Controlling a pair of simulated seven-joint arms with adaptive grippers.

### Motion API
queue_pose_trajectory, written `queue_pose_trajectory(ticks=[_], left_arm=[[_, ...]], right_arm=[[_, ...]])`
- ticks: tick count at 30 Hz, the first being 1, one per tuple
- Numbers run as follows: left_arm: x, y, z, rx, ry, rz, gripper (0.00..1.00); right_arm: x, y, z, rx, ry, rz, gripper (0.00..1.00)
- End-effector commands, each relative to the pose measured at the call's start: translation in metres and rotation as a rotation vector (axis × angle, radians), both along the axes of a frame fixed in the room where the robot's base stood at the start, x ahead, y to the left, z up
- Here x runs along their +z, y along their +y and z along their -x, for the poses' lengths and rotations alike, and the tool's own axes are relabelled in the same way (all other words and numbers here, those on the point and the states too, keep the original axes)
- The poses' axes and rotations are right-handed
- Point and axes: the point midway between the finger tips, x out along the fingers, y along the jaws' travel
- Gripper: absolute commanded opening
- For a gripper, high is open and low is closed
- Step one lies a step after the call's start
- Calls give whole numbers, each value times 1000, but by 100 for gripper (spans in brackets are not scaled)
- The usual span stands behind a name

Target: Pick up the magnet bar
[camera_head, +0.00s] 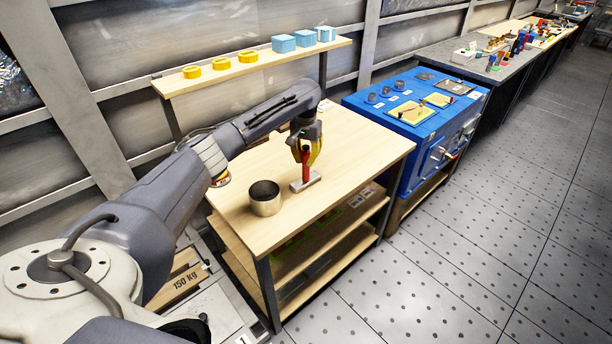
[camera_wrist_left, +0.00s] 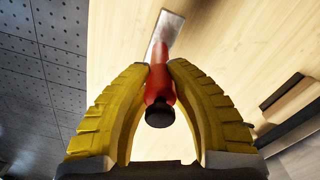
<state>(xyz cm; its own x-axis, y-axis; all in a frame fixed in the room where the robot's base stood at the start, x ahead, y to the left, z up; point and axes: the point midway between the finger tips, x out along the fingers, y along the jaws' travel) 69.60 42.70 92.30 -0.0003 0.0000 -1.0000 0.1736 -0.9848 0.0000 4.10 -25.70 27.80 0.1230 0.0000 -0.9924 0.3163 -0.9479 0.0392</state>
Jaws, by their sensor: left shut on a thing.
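The magnet bar is a flat grey metal bar (camera_head: 306,184) with an upright red handle (camera_head: 305,170). It stands at the wooden bench top, right of a metal cup; whether it touches the wood or hangs just above is hard to tell. My left gripper (camera_head: 308,158) comes down from above and is shut on the red handle. In the left wrist view, the yellow fingers (camera_wrist_left: 160,75) press on both sides of the red handle (camera_wrist_left: 160,80). Its black end cap (camera_wrist_left: 160,113) faces the camera, and part of the grey bar (camera_wrist_left: 165,30) shows beyond. My right gripper is not in view.
The open metal cup (camera_head: 265,198) stands on the wooden bench (camera_head: 345,150) left of the bar. A raised shelf (camera_head: 285,57) behind holds yellow rings and blue boxes. A blue cabinet (camera_head: 395,125) with parts on top stands to the right. The bench's right side is clear.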

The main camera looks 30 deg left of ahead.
Motion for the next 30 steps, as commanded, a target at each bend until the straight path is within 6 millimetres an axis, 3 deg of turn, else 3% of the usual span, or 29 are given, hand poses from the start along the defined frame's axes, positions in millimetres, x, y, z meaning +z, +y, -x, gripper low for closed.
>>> queue_pose_trajectory(ticks=[8,13,30], left_arm=[[4,0,-1,0,-3,0,0],[20,1,-1,-1,-5,-1,0],[144,1,-1,0,-6,-1,0]], right_arm=[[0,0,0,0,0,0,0],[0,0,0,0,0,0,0],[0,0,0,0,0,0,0]])
